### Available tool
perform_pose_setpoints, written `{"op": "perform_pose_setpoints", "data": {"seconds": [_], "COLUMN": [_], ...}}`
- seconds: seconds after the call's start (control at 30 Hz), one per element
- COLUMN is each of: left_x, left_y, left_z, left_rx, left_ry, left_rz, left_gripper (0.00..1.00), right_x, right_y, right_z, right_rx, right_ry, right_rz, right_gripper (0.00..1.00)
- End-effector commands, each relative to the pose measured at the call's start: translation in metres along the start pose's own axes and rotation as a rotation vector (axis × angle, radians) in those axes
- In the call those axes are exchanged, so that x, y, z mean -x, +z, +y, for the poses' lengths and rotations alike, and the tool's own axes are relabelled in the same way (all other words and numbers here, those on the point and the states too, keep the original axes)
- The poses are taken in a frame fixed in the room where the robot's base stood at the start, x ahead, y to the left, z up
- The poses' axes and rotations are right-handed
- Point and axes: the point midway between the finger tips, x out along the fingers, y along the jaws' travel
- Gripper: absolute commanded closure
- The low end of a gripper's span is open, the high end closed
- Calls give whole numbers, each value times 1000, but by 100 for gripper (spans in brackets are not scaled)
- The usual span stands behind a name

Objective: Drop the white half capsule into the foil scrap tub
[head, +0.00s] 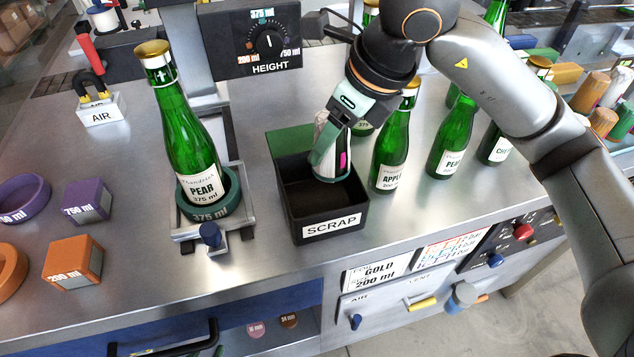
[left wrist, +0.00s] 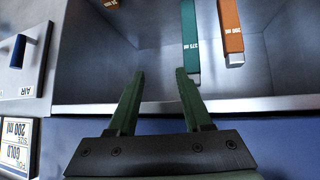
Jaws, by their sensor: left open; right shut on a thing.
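The black scrap tub (head: 333,228), labelled SCRAP, stands open near the front edge of the bench, and its visible inside looks dark and empty. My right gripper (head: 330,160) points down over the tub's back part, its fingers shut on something. A pale piece (head: 320,124) shows at the fingers, consistent with the white half capsule; the fingers hide most of it. A pink patch also shows there. My left gripper (left wrist: 160,88) is open and empty in the left wrist view, in front of an open drawer.
A green PEAR bottle (head: 190,135) stands in a teal 375 ml ring left of the tub. Several green bottles (head: 393,145) stand close to its right. The drawer (left wrist: 125,65) holds a teal stick (left wrist: 190,40) and an orange stick (left wrist: 231,30). Purple (head: 87,200) and orange (head: 73,262) blocks lie left.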

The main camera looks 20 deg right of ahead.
Motion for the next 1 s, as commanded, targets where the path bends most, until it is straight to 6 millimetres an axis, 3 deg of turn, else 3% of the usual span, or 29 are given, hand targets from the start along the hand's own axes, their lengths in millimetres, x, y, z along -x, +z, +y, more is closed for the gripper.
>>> {"op": "perform_pose_setpoints", "data": {"seconds": [0.5,0.87,0.9,1.0], "left_x": [-24,-26,-26,-26], "left_y": [34,18,18,18], "left_z": [2,11,11,10], "left_rx": [1,-4,-4,-5], "left_ry": [9,29,29,28], "left_rz": [-27,-3,-2,-1], "left_gripper": [50,50,50,50], "right_x": [-50,-54,-54,-54], "right_y": [-21,-23,-23,-23], "right_z": [0,0,0,0], "right_rx": [1,1,1,1], "right_ry": [2,0,0,0], "right_rz": [1,0,0,0], "right_gripper": [56,56,36,25]}}
